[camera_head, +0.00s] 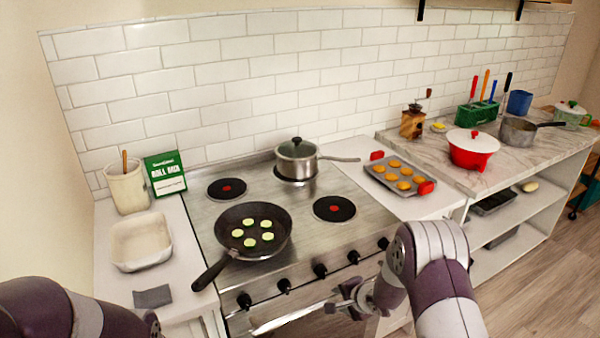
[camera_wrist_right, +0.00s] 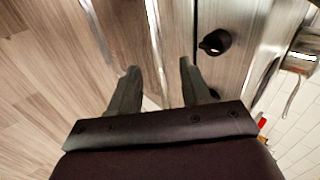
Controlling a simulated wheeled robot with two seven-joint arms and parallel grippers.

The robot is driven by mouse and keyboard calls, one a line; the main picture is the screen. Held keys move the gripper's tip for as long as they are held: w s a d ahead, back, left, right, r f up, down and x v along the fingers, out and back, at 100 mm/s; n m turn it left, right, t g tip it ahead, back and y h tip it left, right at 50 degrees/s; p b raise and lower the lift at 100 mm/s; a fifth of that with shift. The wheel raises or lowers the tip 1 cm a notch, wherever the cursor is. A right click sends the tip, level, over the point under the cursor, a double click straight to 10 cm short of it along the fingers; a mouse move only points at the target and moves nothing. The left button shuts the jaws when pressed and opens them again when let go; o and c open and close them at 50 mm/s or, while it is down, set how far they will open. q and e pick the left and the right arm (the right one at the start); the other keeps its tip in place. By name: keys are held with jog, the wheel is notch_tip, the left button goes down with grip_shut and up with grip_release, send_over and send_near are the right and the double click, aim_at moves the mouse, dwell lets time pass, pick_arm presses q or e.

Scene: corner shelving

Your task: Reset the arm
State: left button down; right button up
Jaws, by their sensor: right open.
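My right arm comes in from the lower right in the head view. Its gripper (camera_head: 347,298) is in front of the stove, near the oven front and below the knobs. In the right wrist view the two fingers of the right gripper (camera_wrist_right: 158,82) stand apart with nothing between them. A stove knob (camera_wrist_right: 214,42) and the oven front show beyond the fingers. My left arm (camera_head: 60,312) shows at the lower left corner of the head view; its gripper fingers cannot be made out.
The stove (camera_head: 300,230) carries a frying pan (camera_head: 270,255) with green slices and a lidded pot (camera_head: 297,158). A baking tray (camera_head: 376,180), a red pot (camera_head: 470,155) and a grey saucepan (camera_head: 517,131) stand to the right. A white dish (camera_head: 141,262) is at left. Floor (camera_head: 545,290) is clear at right.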

jog(key=s+d+n+g+h, duration=0.35)
jog(key=s+n, duration=0.45)
jog(key=s, duration=0.3)
jog(key=s+a+r+n+g, duration=0.2)
jog(key=s+r+n, duration=0.3)
jog(key=s+r, duration=0.9)
jog(key=shift+s+a+r+g, duration=0.25)
jog(key=shift+s+g, duration=0.1)
jog(key=shift+s, duration=0.85)
jog(key=shift+s+y, duration=0.1)
jog(key=shift+y, duration=0.15)
